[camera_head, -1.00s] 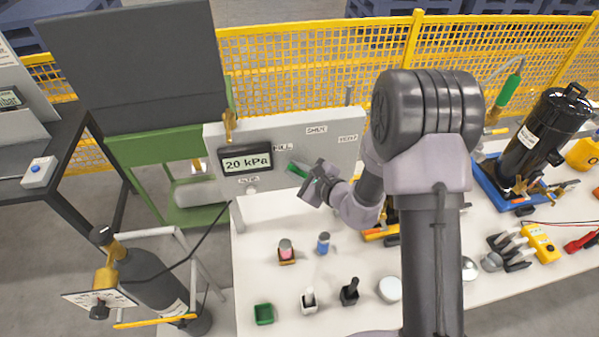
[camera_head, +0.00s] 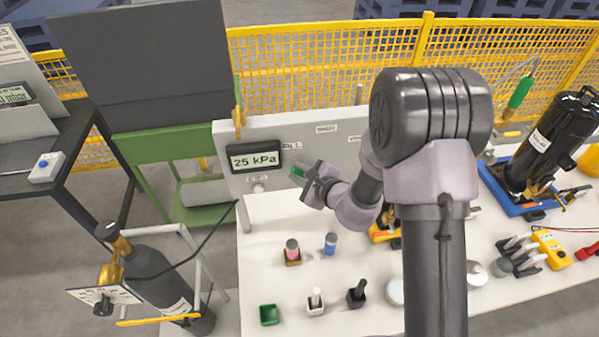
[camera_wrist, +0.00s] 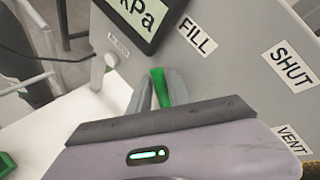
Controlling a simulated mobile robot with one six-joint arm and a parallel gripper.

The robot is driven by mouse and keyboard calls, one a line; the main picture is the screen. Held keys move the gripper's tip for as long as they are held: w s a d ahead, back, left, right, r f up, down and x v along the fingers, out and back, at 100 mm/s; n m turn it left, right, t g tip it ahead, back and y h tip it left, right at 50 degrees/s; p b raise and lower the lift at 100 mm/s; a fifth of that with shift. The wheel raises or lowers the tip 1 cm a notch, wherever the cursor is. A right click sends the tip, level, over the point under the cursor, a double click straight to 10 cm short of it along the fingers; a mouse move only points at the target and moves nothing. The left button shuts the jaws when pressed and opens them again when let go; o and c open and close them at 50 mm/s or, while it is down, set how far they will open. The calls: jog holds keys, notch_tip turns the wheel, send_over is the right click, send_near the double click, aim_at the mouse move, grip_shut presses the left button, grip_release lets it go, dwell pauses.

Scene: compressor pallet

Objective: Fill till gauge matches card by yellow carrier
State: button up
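The gauge (camera_head: 254,158) on the grey panel (camera_head: 306,130) reads 25 kPa; its edge shows in the wrist view (camera_wrist: 140,18). My gripper (camera_head: 303,172) is at the panel, with its fingers (camera_wrist: 161,90) closed on either side of a green valve handle (camera_wrist: 158,78). The handle points up toward the FILL label (camera_wrist: 195,35). The SHUT (camera_wrist: 293,66) and VENT (camera_wrist: 293,139) labels lie to the right. A yellow carrier (camera_head: 381,236) is partly hidden behind my arm. I cannot make out its card.
Pink (camera_head: 292,249) and blue (camera_head: 330,243) containers, a green tray (camera_head: 269,315) and small holders stand on the white table. A black compressor (camera_head: 545,140) sits on a blue carrier (camera_head: 520,205) at right. A dark cylinder (camera_head: 155,275) stands at left.

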jog(key=p+v, duration=1.2)
jog(key=v, duration=0.5)
jog(key=shift+s, duration=0.15)
jog(key=shift+d, duration=0.1)
